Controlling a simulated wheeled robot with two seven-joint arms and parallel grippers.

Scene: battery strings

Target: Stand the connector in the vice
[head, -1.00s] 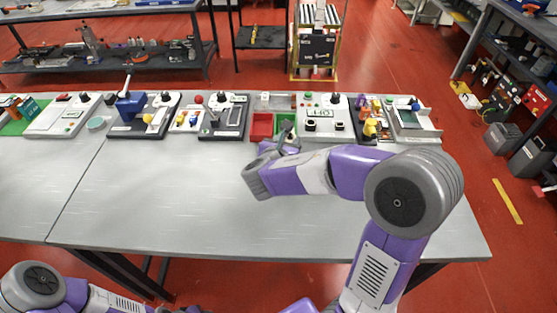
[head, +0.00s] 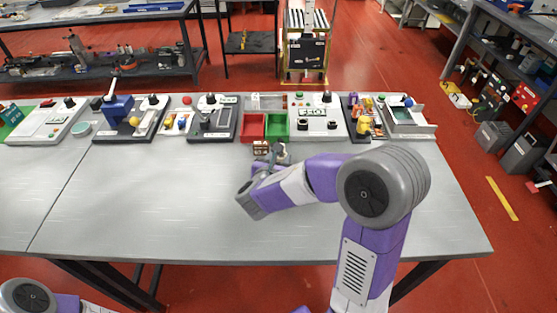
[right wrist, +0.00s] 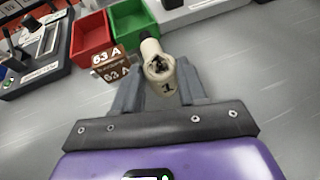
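My right gripper (right wrist: 158,78) has a beige, tube-like connector (right wrist: 160,66) between its fingertips, with a dark opening and a "1" marked on it. In the head view my right gripper (head: 272,162) is over the table, just in front of the red and green bins. A brown block marked "63 A" (right wrist: 112,64) is beside the left finger; it also shows in the head view (head: 261,147). A blue device with an upright handle (head: 118,108) is at the back left; I cannot tell whether it is the vice. My left gripper is out of view.
The red bin (head: 253,127) and green bin (head: 277,126) stand behind the gripper. Several stations line the table's back edge, including a white panel with black knobs (head: 316,121) and a metal tray (head: 407,117). The front and middle of the grey table (head: 150,200) are clear.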

